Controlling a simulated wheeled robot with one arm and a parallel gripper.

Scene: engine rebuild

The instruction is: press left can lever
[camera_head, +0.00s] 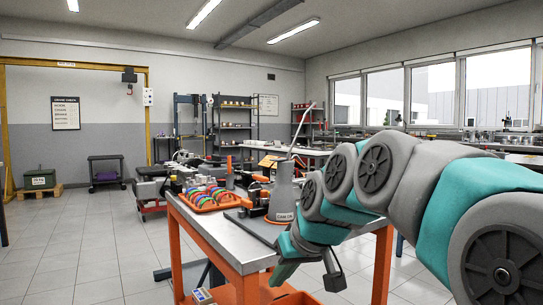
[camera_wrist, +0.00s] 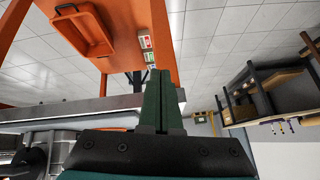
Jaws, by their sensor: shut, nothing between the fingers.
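A grey conical can (camera_head: 283,198) with a long thin spout stands upright near the right end of the orange-framed table (camera_head: 215,232). Its label is too small to read surely. I cannot clearly make out a lever on it, and my arm covers part of the space to its right. My gripper (camera_head: 280,274) is low in front of the table edge, below the can and apart from it. In the wrist view my gripper's green fingers (camera_wrist: 161,103) are together, with nothing between them.
A tray of coloured rings (camera_head: 212,199) lies on the table left of the can. An orange bin (camera_wrist: 84,30) sits on the table's lower shelf. Small orange and dark parts crowd the tabletop beside the can.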

